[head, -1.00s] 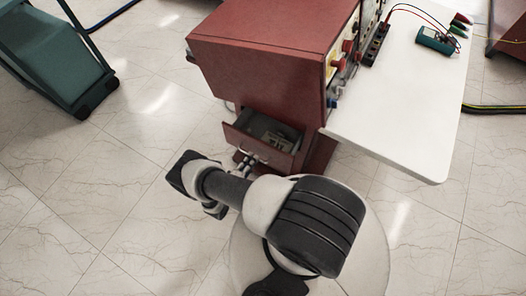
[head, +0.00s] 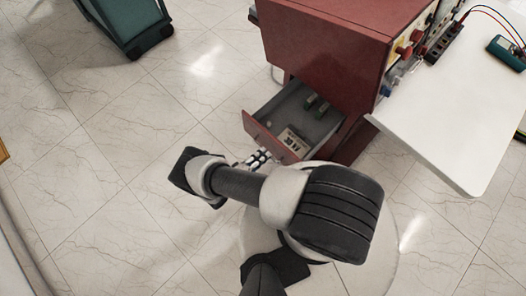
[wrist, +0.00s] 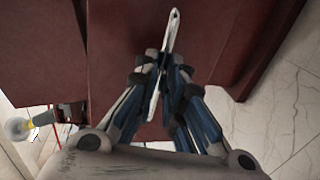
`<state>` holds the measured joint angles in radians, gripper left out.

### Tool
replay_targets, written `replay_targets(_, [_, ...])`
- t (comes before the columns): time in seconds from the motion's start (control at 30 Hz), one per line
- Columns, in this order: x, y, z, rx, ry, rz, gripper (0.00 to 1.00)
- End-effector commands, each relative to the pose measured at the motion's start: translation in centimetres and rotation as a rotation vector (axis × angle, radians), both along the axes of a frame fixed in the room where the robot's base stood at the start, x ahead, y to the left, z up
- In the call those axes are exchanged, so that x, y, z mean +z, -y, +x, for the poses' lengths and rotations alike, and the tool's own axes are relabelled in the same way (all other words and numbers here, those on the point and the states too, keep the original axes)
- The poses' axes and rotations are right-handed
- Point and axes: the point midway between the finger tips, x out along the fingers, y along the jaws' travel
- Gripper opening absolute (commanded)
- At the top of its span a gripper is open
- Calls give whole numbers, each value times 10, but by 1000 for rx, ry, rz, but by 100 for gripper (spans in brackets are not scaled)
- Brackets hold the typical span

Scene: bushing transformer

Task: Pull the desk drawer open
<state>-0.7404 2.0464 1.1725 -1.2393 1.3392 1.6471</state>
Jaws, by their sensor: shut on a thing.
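The desk drawer (head: 262,133) is red with a grey inside and stands well out from the red cabinet in the head view. Some small items lie inside it. My gripper (head: 262,157) is at the drawer's front, partly hidden by my arm. In the wrist view, my gripper (wrist: 167,80) is shut on the pale metal drawer handle (wrist: 171,32), which runs lengthwise between the fingers. The red drawer front (wrist: 215,35) fills the area behind the handle.
The red cabinet (head: 325,45) stands above and behind the drawer. A white desktop (head: 450,120) juts out at right with a teal meter (head: 507,52) on it. A teal cart (head: 125,25) stands at upper left. The tiled floor at left is clear.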

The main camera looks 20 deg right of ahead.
Motion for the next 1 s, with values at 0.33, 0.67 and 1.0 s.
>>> replay_targets(0.33, [0,0,0,-2,1,0,14])
replay_targets(0.67, [0,0,0,0,1,0,30])
replay_targets(1.0, [2,-9,-2,4,2,1,30])
